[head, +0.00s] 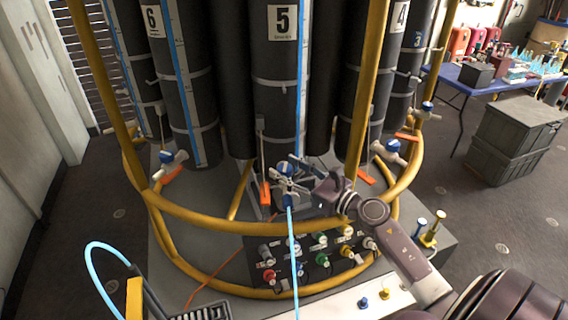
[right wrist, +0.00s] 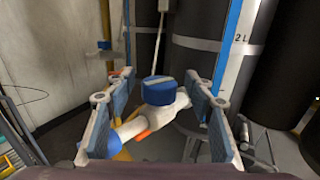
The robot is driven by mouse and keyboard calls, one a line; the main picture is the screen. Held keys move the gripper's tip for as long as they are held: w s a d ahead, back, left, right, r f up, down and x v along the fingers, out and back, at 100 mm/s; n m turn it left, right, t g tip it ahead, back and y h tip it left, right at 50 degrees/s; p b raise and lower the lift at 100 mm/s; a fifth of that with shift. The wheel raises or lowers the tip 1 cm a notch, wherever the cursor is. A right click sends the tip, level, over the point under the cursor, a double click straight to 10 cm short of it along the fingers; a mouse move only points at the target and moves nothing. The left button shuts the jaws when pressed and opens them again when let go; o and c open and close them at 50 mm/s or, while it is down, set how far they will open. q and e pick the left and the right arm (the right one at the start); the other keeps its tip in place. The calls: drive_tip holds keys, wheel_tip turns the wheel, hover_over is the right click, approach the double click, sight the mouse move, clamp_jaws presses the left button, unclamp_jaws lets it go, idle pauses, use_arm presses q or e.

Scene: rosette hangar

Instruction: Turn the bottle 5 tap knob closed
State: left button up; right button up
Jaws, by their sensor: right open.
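The tall dark bottle labelled 5 (head: 275,85) stands in the middle of the rack in the head view. Its tap, with a blue knob (head: 286,168), sits low in front of it, partly covered by my right gripper (head: 291,177). A blue knob on a white valve body also shows in the right wrist view (right wrist: 158,90). There my right gripper (right wrist: 163,80) is open, with one finger on each side of the knob and visible gaps between. Whether the fingertips reach past the knob is hard to tell. My left gripper is not in view.
A yellow tubular frame (head: 228,228) curves around the bottles. A light blue hose (head: 293,250) hangs below the tap. A panel of coloured knobs (head: 320,252) lies below. Bottle 6 (head: 180,85) stands to the left. A blue table (head: 505,80) and grey crates (head: 515,130) stand right.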

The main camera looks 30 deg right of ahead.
drive_tip(key=shift+w+a, duration=0.2)
drive_tip(key=shift+w, duration=0.35)
